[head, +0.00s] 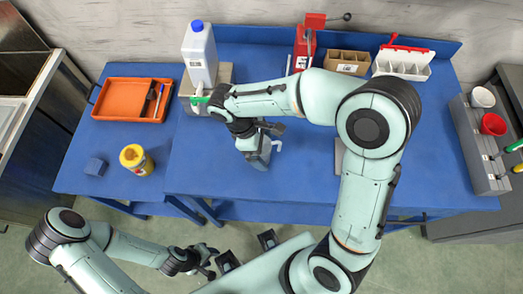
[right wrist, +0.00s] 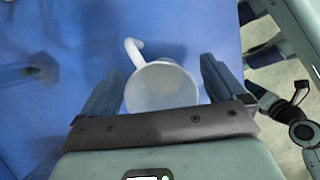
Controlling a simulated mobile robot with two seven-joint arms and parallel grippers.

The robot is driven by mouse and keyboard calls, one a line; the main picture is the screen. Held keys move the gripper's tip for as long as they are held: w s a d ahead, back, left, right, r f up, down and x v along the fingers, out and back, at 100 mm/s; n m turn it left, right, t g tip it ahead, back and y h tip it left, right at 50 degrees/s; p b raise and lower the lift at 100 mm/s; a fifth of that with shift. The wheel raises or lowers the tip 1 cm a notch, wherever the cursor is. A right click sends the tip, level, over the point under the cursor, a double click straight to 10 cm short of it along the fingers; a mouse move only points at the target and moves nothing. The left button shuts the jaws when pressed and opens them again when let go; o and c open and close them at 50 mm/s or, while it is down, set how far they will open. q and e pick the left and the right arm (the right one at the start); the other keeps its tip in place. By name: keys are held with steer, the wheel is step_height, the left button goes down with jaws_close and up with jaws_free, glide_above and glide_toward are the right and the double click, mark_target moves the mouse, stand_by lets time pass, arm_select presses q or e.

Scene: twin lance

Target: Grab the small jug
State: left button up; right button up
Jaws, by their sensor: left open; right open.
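The small jug is a white, round, open-topped vessel with a curved handle; it stands on the blue table near its front edge in the head view (head: 264,158), partly hidden by my right gripper. In the right wrist view the jug (right wrist: 160,88) lies between the two fingers, its handle pointing up and left. My right gripper (head: 258,143) is open around or just above the jug, with a finger on each side in the right wrist view (right wrist: 162,68); I cannot tell whether they touch it. My left gripper (head: 210,260) is open and empty, away from the table's front edge.
A cardboard box (head: 347,62) and a white box (head: 402,64) stand at the back. The right front is mostly clear.

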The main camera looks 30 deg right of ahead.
steer(key=shift+s+d+f, duration=0.1)
steer(key=shift+f, duration=0.1)
steer(key=c, duration=1)
steer(key=shift+r, duration=0.1)
steer(key=shift+c, duration=0.2)
